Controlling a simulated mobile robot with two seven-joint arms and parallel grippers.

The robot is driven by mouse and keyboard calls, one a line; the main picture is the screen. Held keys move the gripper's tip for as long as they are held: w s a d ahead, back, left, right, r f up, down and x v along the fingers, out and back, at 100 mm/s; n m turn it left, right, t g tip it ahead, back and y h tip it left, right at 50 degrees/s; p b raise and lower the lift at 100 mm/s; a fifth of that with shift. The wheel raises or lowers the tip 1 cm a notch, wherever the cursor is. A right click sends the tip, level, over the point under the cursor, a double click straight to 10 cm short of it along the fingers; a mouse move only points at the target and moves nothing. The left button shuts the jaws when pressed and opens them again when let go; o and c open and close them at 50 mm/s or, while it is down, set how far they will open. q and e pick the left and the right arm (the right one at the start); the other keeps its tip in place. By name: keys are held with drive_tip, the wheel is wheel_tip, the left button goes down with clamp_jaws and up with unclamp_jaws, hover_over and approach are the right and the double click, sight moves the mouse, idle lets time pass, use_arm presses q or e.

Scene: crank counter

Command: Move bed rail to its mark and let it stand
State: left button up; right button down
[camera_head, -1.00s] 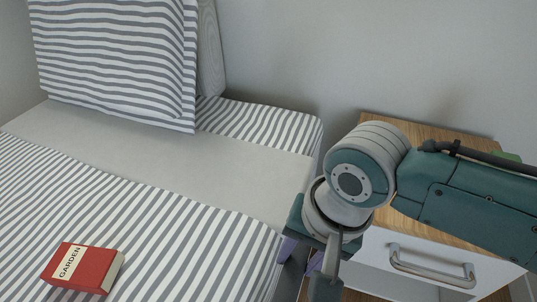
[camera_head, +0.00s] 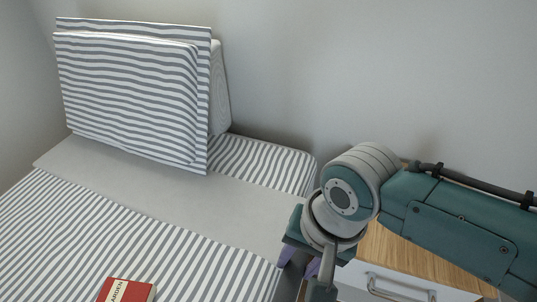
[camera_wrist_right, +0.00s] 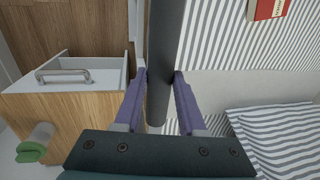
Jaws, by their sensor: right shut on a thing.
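The bed rail (camera_wrist_right: 165,60) shows in the right wrist view as a dark grey bar running upright through the picture along the bed's edge. My right gripper (camera_wrist_right: 160,78) has its purple fingers on either side of the bar and is shut on it. In the head view my right gripper (camera_head: 300,264) is low, beside the bed's right edge, between bed and nightstand. My wrist hides most of the rail there, so I cannot tell whether its foot touches anything. I see no mark for it. My left gripper is not in view.
The bed (camera_head: 170,235) has striped bedding and a striped pillow (camera_head: 130,95). A red book (camera_head: 125,291) lies on it. A wooden nightstand (camera_head: 400,255) with a metal drawer handle (camera_head: 400,290) stands close on the right. A green-ended roll (camera_wrist_right: 32,145) shows by it.

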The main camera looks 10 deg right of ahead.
drive_tip(key=c, duration=0.8)
unclamp_jaws()
drive_tip(key=shift+o, duration=0.2)
wheel_tip(320, 180, up, 10)
drive_tip(key=s+d+p, duration=0.1)
drive_tip(key=p, duration=0.3)
drive_tip(key=shift+d+f, duration=0.15)
drive_tip(key=shift+d, duration=0.15)
drive_tip(key=shift+s+p, duration=0.15)
drive_tip(key=shift+p, duration=0.15)
